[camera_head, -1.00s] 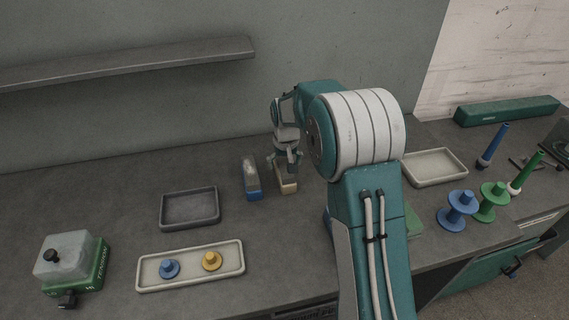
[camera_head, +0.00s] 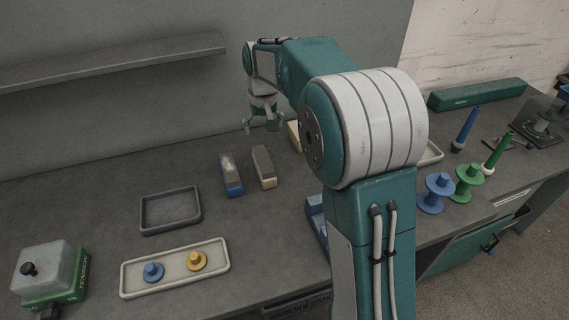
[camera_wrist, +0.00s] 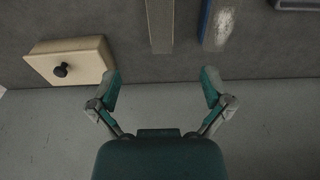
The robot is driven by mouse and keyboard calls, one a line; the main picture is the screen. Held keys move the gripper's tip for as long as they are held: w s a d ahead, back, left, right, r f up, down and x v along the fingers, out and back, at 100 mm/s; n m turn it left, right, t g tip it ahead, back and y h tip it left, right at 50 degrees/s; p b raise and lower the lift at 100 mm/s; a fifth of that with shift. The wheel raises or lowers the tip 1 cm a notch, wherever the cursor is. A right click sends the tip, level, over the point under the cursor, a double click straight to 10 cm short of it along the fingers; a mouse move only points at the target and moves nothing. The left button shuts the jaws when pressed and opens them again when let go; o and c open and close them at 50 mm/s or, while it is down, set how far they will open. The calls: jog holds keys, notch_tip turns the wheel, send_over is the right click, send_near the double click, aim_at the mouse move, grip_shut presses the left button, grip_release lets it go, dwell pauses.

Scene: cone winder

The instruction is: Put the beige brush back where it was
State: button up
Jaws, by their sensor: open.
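The beige brush (camera_head: 264,168) stands on the grey worktop beside the blue brush (camera_head: 231,175), a small gap apart, both with bristles up. My gripper (camera_head: 262,124) is open and empty, raised above the worktop near the wall, behind the brushes in the head view. In the wrist view, the grey bristle top of the beige brush (camera_wrist: 160,26) and the blue brush (camera_wrist: 217,24) lie beyond my open fingertips (camera_wrist: 160,90), touching neither. Both brushes are cut by that view's top edge.
A beige box with a black knob (camera_wrist: 75,60) stands near the wall, partly hidden by my arm in the head view (camera_head: 294,137). A dark tray (camera_head: 171,210) and a pale tray (camera_head: 176,268) with blue and yellow pieces lie nearer. A shelf (camera_head: 110,60) juts from the wall.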

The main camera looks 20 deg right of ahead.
jog(key=s+r+t, duration=0.1)
jog(key=s+r, duration=0.3)
jog(key=s, duration=0.4)
jog(key=s+r+t, duration=0.1)
jog(key=s+r, duration=0.3)
jog(key=s, duration=0.4)
jog(key=s+f+t, duration=0.2)
jog(key=s+f, duration=0.1)
jog(key=s, duration=1.2)
jog(key=shift+s+f, duration=0.15)
jog(key=shift+s, duration=0.2)
